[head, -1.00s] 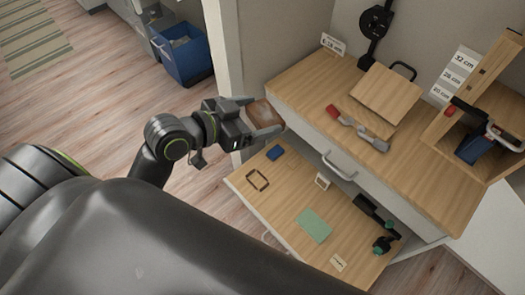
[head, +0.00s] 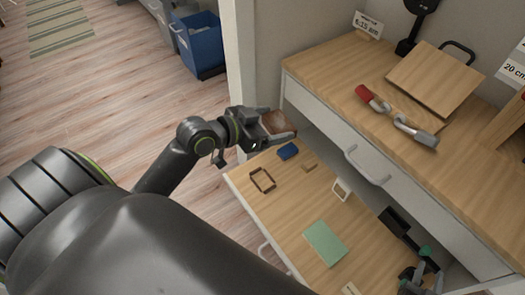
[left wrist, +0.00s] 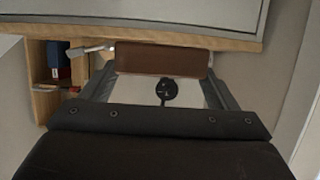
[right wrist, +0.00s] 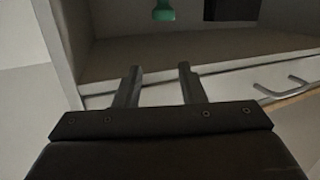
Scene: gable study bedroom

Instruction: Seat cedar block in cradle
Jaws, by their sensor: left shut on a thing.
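The cedar block (head: 277,122) is a reddish-brown block between the fingers of my left gripper (head: 279,128), which is shut on it. It is held in the air near the left end of the desk, above the far corner of the open drawer. The block also spans the fingers in the left wrist view (left wrist: 163,60). A thin brown square frame (head: 262,180), perhaps the cradle, lies on the drawer's wooden surface, below and apart from the block. My right gripper (right wrist: 158,75) is open and empty in the right wrist view, facing a pale drawer front.
The drawer (head: 285,215) also holds a blue block (head: 288,151), a small white frame (head: 341,190) and a green pad (head: 325,242). The desk top (head: 330,70) above carries a red-handled tool (head: 366,94) and a wooden board (head: 435,78). A blue bin (head: 198,42) stands on the floor.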

